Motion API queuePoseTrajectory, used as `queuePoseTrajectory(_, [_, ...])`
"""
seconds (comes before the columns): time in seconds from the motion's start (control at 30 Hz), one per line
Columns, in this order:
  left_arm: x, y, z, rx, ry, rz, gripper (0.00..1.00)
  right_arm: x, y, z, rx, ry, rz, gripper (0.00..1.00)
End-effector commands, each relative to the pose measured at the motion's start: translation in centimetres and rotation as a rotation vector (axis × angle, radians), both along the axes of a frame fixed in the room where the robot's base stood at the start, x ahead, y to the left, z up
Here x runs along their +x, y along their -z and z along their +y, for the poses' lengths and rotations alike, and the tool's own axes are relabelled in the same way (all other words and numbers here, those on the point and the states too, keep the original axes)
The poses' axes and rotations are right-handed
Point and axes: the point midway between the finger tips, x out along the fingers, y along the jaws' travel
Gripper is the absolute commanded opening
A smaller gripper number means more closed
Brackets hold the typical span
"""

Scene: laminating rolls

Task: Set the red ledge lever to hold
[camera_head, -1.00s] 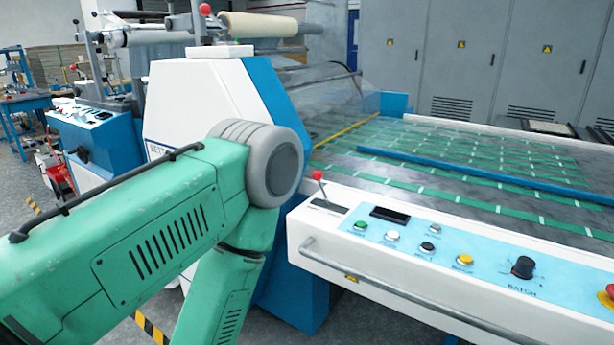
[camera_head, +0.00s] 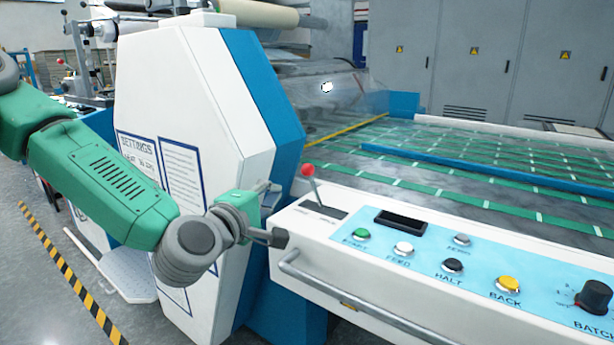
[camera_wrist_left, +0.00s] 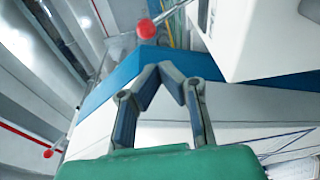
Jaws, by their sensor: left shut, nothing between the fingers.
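The lever with the red ball knob (camera_head: 308,170) rises from a dark slot in the left end of the white ledge (camera_head: 288,222). It leans left in the head view, and the marks beside its slot are too small to read. My left gripper (camera_head: 272,190) is just left of the lever, beside the ledge's end, apart from the knob. In the left wrist view its fingers (camera_wrist_left: 171,70) are shut, tips together, with nothing between them. The red knob (camera_wrist_left: 146,28) shows there just beyond the fingertips. My right gripper is not in view.
The ledge panel carries a green button (camera_head: 361,235), white, black and yellow buttons, and a dark BATCH knob (camera_head: 595,295). A grey rail (camera_head: 360,305) runs along its front. The white and blue machine housing (camera_head: 200,90) stands close behind my left arm.

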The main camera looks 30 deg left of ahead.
Motion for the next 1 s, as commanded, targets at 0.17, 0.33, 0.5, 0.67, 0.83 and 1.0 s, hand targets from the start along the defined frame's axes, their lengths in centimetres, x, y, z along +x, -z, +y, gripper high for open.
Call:
queuePoseTrajectory(0.17, [-0.3, -1.1, 0.4, -0.032, -0.017, -0.034, 0.00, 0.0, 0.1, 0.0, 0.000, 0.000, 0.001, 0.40])
queuePoseTrajectory(0.33, [-0.2, -1.0, 0.2, -0.027, -0.017, -0.030, 0.00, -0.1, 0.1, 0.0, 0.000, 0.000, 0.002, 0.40])
queuePoseTrajectory(0.5, [0.5, -0.8, 0.4, -0.026, -0.018, -0.028, 0.00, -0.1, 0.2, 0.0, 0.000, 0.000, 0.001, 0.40])
queuePoseTrajectory(0.67, [2.7, -0.6, 0.8, -0.026, -0.018, -0.029, 0.00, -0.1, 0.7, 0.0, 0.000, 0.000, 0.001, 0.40])
queuePoseTrajectory(0.83, [5.9, -0.5, 1.2, -0.026, -0.018, -0.029, 0.00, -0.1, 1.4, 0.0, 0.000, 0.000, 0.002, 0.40])
queuePoseTrajectory(1.0, [8.4, -0.5, 1.4, -0.025, -0.017, -0.029, 0.00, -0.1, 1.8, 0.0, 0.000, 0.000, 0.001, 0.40])
